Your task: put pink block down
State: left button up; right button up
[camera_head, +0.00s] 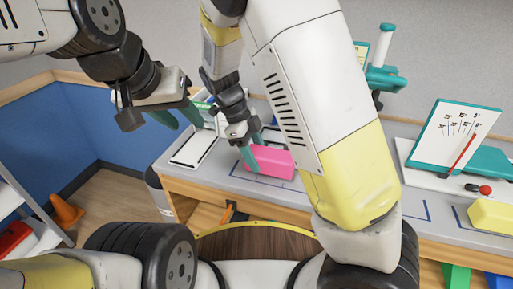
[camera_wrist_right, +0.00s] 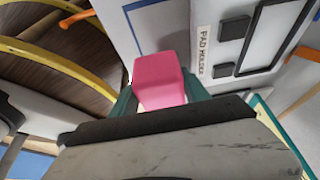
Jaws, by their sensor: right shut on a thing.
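The pink block (camera_head: 272,162) is over the grey bench top (camera_head: 225,182) near its front edge, inside or above a blue outlined area. I cannot tell whether it touches the bench. My right gripper (camera_head: 250,148) is shut on the block's left end. In the right wrist view the pink block (camera_wrist_right: 160,85) sits between the teal fingers of my right gripper (camera_wrist_right: 158,100). My left gripper (camera_head: 178,117) is apart from the block, to its left, with its teal fingers spread and nothing seen between them.
A white tray (camera_head: 194,148) lies left of the block. A teal stand (camera_head: 383,75) is at the back. A label (camera_wrist_right: 203,50) and dark pads (camera_wrist_right: 234,27) show in the wrist view.

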jog(key=shift+w+a, duration=0.15)
jog(key=shift+w, duration=0.45)
jog(key=shift+f, duration=1.8)
jog(key=shift+f, duration=0.1)
jog(key=o, duration=1.3)
